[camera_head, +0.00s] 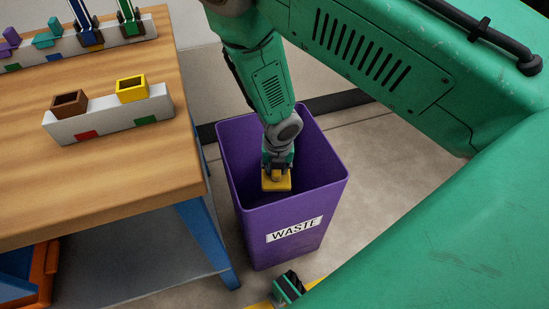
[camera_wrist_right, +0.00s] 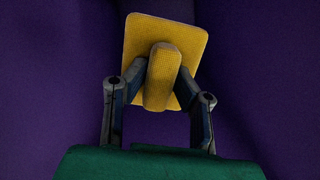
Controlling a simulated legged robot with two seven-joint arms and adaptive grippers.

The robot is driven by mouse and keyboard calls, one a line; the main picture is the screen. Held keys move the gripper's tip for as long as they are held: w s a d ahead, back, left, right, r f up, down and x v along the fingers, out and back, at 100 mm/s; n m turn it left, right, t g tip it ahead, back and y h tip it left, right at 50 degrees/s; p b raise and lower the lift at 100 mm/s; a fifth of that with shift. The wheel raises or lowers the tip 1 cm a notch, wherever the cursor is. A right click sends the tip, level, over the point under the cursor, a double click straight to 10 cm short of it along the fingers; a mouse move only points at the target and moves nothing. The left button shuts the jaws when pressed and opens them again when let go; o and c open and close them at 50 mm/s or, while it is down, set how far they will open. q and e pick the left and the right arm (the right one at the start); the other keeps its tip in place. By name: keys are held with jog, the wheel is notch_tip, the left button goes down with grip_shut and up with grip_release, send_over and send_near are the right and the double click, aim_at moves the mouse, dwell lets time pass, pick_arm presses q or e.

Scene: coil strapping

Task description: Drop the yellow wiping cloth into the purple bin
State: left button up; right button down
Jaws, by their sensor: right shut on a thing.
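The purple bin (camera_head: 265,237) stands on the floor to the right of the table, with a white WASTE label on its front. My right gripper (camera_head: 277,171) reaches down into the bin's opening. It is shut on the yellow wiping cloth (camera_head: 276,184), which is inside the bin below the rim. In the right wrist view the fingers (camera_wrist_right: 160,95) close on a raised ridge of the cloth (camera_wrist_right: 137,42), and purple bin walls (camera_wrist_right: 50,90) surround it. My left gripper is not clearly in view.
A wooden table (camera_head: 100,190) on blue legs is at the left. On it is a grey block (camera_head: 108,122) with a brown and a yellow square cup. Another holder (camera_head: 75,45) with several coloured items is behind. An orange crate (camera_head: 45,275) sits below.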

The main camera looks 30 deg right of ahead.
jog(key=f, duration=0.3)
jog(key=shift+d, duration=0.35)
jog(key=shift+a+f, duration=0.25)
jog(key=shift+f, duration=0.55)
jog(key=shift+a+f, duration=0.2)
jog(key=shift+f, duration=0.55)
jog(key=shift+d+f, duration=0.2)
jog(key=shift+f, duration=11.65)
jog(key=shift+f, duration=0.1)
